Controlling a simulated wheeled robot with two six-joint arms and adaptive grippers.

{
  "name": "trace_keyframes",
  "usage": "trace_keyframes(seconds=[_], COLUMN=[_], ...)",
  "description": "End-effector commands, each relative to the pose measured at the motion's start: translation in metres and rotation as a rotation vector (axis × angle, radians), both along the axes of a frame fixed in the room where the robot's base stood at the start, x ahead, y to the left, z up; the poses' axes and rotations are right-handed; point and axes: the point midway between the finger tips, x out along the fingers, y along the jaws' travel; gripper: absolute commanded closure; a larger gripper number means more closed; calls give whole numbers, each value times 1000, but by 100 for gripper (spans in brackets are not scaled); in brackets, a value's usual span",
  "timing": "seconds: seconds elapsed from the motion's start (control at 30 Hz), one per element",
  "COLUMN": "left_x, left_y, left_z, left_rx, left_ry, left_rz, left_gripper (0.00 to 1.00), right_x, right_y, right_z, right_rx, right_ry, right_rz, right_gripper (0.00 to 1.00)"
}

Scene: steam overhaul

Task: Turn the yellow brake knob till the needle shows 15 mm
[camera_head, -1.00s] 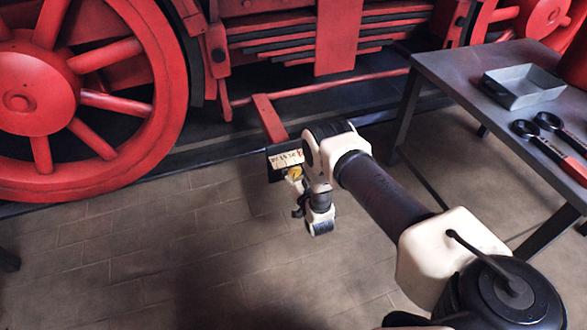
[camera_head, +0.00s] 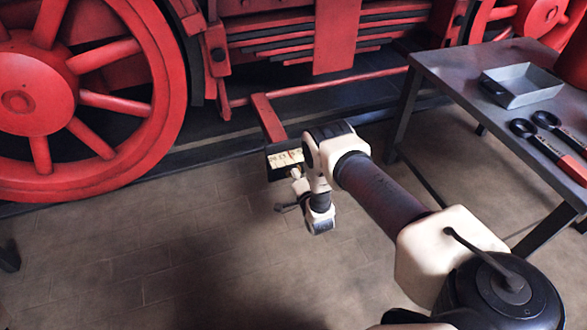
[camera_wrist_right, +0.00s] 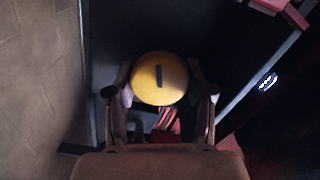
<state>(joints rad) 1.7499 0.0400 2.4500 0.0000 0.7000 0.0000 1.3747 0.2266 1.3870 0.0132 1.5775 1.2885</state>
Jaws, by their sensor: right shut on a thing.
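The round yellow brake knob (camera_wrist_right: 159,79) faces the right wrist camera, with a dark mark on its front standing nearly upright. My right gripper (camera_wrist_right: 160,86) has one finger on each side of the knob and is shut on it. In the head view, my right gripper (camera_head: 297,186) is at the pale scale plate (camera_head: 285,159) on a dark box at the end of a red bracket. The knob is mostly hidden there by the gripper. The scale's marks and needle are too small to read. My left gripper is not in view.
A grey table (camera_head: 455,83) at the right holds a metal tray (camera_head: 522,86) and red-handled tools (camera_head: 548,150). A large red locomotive wheel (camera_head: 85,95) stands at the left. The paved floor (camera_head: 150,255) in front is clear.

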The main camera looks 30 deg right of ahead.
Motion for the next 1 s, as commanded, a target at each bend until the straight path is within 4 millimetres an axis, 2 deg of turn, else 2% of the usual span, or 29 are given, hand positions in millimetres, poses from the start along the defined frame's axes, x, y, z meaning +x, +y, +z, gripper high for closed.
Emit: trace_keyframes(seconds=[0.5,1.0], left_x=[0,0], left_y=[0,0], left_z=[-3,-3], left_rx=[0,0], left_ry=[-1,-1], left_rz=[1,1], left_gripper=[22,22], right_x=[0,0], right_y=[-1,-1], right_z=[-2,-2], right_rx=[391,489], right_ry=[-95,-119], right_rz=[-1,-1], right_gripper=[82,82])
